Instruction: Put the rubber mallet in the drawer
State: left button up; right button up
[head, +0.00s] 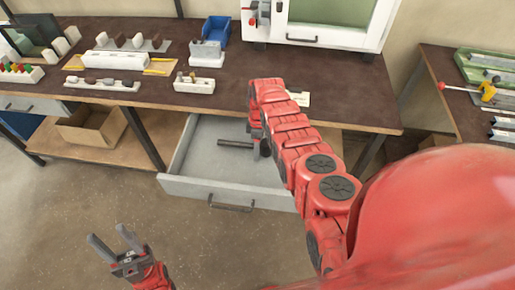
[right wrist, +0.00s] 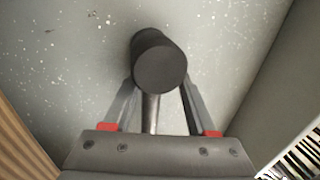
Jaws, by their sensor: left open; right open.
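The rubber mallet has a thick black head (right wrist: 158,62) and a thinner grey handle (right wrist: 150,113). In the right wrist view the handle lies between the two spread fingers of my right gripper (right wrist: 158,100), with the head just past the fingertips. The drawer (head: 212,190) under the bench is pulled open. My left gripper (head: 107,234) is open and empty, low over the floor in front of the bench.
The brown bench top (head: 140,40) carries a blue bin (head: 216,30), white blocks and holders, and a white cabinet (head: 325,38) at the back. A cardboard box (head: 92,125) stands on the lower shelf. A second table (head: 455,90) stands at right.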

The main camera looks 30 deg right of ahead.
jog(key=shift+r, duration=0.15)
notch_tip(320, 180, up, 12)
jog(key=w+d, duration=0.1)
jog(key=w, duration=0.1)
jog(key=shift+d, duration=0.2)
dwell(0.3)
